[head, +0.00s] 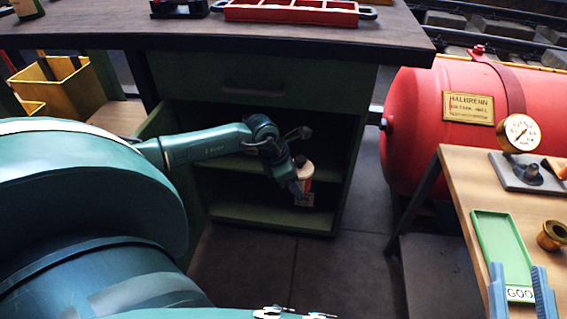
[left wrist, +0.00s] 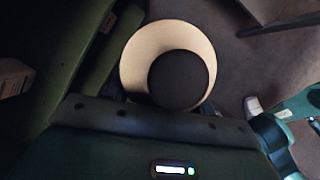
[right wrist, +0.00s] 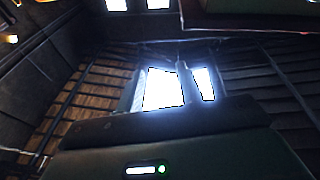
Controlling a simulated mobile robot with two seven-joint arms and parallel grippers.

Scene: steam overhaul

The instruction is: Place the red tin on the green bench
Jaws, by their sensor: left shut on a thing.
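The red tin (head: 307,171) has a pale round top with a dark knob. In the head view it is in front of the open cabinet under the green bench (head: 262,82), partly hidden by my left gripper (head: 297,186). My left gripper is shut on it. In the left wrist view the tin's cream top (left wrist: 143,55) and dark knob face the camera; the fingers are mostly hidden. The bench has a dark wooden top (head: 200,32). My right gripper (head: 521,290) shows two blue fingers, apart and empty, over the wooden table at lower right.
A red sectioned tray (head: 290,13) and a black holder (head: 180,8) stand on the bench top. A red tank (head: 425,130) is right of the bench. The wooden table (head: 465,175) holds a green tray (head: 500,245), a gauge (head: 521,133) and a brass part (head: 551,236). Bare bench top lies in front of the tray.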

